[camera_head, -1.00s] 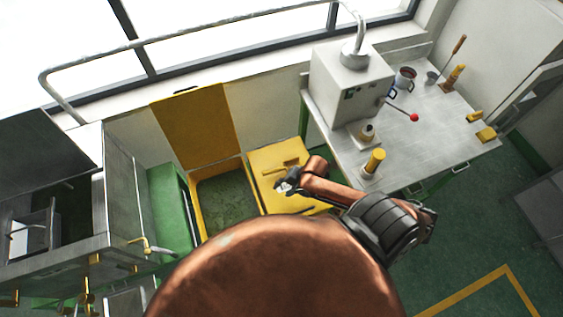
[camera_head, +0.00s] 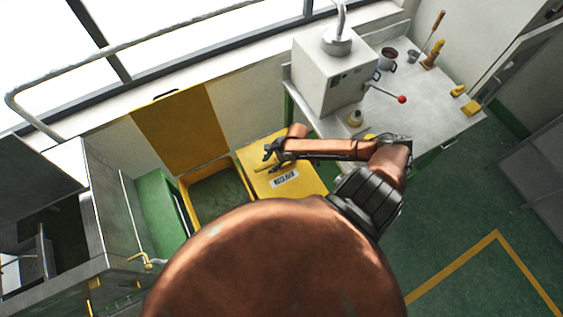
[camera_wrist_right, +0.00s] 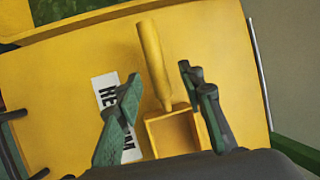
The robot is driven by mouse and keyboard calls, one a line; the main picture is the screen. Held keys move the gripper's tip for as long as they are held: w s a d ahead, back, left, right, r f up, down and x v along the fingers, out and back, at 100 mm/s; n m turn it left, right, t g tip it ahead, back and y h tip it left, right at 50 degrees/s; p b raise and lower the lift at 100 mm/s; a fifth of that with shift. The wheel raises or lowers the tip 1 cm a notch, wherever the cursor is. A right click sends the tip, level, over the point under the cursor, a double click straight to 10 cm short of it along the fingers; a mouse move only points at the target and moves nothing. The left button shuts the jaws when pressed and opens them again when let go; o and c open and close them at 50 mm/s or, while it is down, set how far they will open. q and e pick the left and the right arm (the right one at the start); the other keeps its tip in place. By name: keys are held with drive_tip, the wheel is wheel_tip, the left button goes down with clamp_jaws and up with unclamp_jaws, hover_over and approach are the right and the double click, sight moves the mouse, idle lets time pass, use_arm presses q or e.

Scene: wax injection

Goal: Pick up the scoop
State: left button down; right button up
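The yellow scoop (camera_wrist_right: 153,62) lies on a yellow lid (camera_wrist_right: 75,60) in the right wrist view, its handle pointing away and its square pan close to my gripper. My right gripper (camera_wrist_right: 160,88) is open, with one finger on each side of the scoop and visible gaps to it. Whether the fingers are at the scoop's height I cannot tell. In the head view my right gripper (camera_head: 270,153) is over the yellow lid, and part of the scoop (camera_head: 264,164) shows beside it. My left gripper is not in view.
A white label (camera_head: 285,179) is on the lid. An open yellow bin (camera_head: 215,190) is to its left. A metal table (camera_head: 425,105) at the right carries a white machine (camera_head: 325,80) with a red-knobbed lever, a pot and several small tools. A grey cabinet (camera_head: 105,200) stands at the left.

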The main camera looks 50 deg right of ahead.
drive_tip(key=shift+x, duration=1)
clamp_jaws()
